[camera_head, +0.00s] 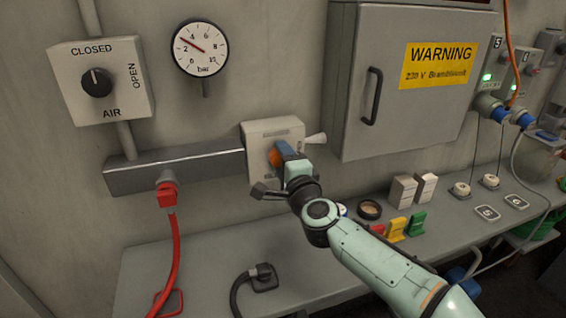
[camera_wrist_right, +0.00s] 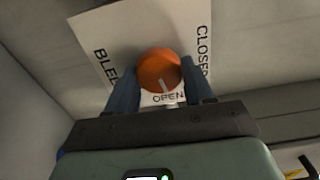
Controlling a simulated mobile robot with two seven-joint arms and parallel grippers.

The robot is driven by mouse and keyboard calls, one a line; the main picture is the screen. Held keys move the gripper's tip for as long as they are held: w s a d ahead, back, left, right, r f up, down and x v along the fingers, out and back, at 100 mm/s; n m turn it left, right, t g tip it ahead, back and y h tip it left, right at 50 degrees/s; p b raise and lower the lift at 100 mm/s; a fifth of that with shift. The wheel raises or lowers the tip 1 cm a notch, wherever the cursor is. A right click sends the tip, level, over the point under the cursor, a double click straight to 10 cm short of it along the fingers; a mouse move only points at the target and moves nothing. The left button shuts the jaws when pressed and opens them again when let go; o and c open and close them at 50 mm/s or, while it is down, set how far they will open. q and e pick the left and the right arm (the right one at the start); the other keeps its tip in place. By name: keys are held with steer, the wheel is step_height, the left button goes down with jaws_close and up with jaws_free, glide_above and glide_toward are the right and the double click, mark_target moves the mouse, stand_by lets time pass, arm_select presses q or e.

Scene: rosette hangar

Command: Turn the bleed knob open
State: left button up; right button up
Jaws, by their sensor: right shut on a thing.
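The bleed knob is a round orange knob (camera_wrist_right: 160,68) on a pale plate (camera_wrist_right: 110,28) lettered BLEED, CLOSED and OPEN. The white line on the knob points toward the word OPEN. My right gripper (camera_wrist_right: 162,88) is shut on the knob, with one blue finger on each side of it. In the head view the knob (camera_head: 274,157) shows as a bit of orange on the pale box (camera_head: 262,129) on the wall, partly hidden by my right gripper (camera_head: 281,153). My left gripper is not in view.
An AIR switch (camera_head: 97,83) and a bar gauge (camera_head: 200,48) are on the wall at left. A grey WARNING cabinet (camera_head: 385,110) stands close right of my gripper. A red plug (camera_head: 167,195) hangs from the rail. The bench (camera_head: 200,270) below holds several small items.

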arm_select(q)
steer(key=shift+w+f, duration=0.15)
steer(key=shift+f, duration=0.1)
arm_select(e)
steer(key=shift+m, duration=0.9)
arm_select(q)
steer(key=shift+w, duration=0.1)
arm_select(e)
steer(key=o, duration=1)
steer(key=shift+o, duration=0.2)
arm_select(q)
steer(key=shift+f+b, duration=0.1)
steer(key=shift+b, duration=0.2)
arm_select(e)
steer(key=shift+s, duration=0.1)
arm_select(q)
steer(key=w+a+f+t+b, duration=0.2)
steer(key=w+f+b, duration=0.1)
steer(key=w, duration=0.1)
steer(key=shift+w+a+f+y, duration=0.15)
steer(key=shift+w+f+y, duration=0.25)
arm_select(e)
steer(key=v, duration=1.3)
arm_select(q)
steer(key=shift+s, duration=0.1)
arm_select(e)
steer(key=shift+s+d, duration=0.1)
steer(key=shift+d, duration=0.05)
